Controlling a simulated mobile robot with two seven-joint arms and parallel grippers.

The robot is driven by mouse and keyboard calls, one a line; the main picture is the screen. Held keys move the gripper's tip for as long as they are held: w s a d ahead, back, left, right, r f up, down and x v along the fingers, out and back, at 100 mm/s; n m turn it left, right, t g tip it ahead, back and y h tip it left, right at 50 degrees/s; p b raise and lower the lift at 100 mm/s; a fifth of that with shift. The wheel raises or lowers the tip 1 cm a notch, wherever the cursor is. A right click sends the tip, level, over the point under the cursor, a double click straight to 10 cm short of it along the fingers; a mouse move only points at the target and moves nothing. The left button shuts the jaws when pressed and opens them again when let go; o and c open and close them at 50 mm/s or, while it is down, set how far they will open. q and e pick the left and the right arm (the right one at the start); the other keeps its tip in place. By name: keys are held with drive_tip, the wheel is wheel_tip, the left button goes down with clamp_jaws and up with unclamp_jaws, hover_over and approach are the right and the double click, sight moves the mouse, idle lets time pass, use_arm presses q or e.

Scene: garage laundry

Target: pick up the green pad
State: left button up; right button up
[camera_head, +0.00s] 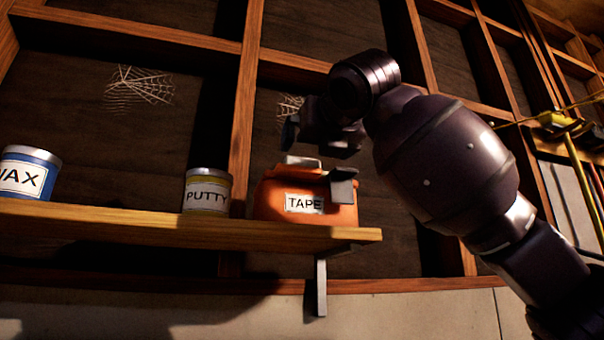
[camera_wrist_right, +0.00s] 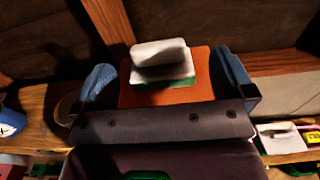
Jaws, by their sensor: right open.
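A small block with a pale top and a thin green underside, which looks like the green pad (camera_wrist_right: 165,72), lies on the orange TAPE container in the right wrist view. In the head view its pale top (camera_head: 302,161) shows above the container; its green part cannot be made out there. My right gripper (camera_head: 316,158) is open above the container. In the right wrist view its fingers (camera_wrist_right: 163,78) stand apart to the left and right of the pad, with nothing gripped. My left gripper is in neither view.
The orange TAPE container (camera_head: 268,202) stands near the right end of the wooden shelf (camera_head: 130,222). A PUTTY tin (camera_head: 207,190) is just left of it, and a WAX tin (camera_head: 30,172) is farther left. Wooden studs (camera_head: 243,110) rise behind. Another pale-and-green block (camera_wrist_right: 282,140) shows lower right.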

sight(303, 158)
drive_tip(key=shift+a+f+p+x, duration=0.15)
drive_tip(key=shift+p+x, duration=0.35)
drive_tip(key=shift+x, duration=0.9)
drive_tip(key=shift+a+f+p+x, duration=0.15)
drive_tip(key=shift+p+x, duration=0.35)
drive_tip(key=shift+x, duration=0.9)
drive_tip(key=shift+s+d+r, duration=0.1)
drive_tip(key=shift+s+r, duration=0.05)
drive_tip(key=shift+s, duration=0.1)
drive_tip(key=shift+c, duration=0.8)
drive_tip(key=c, duration=0.8)
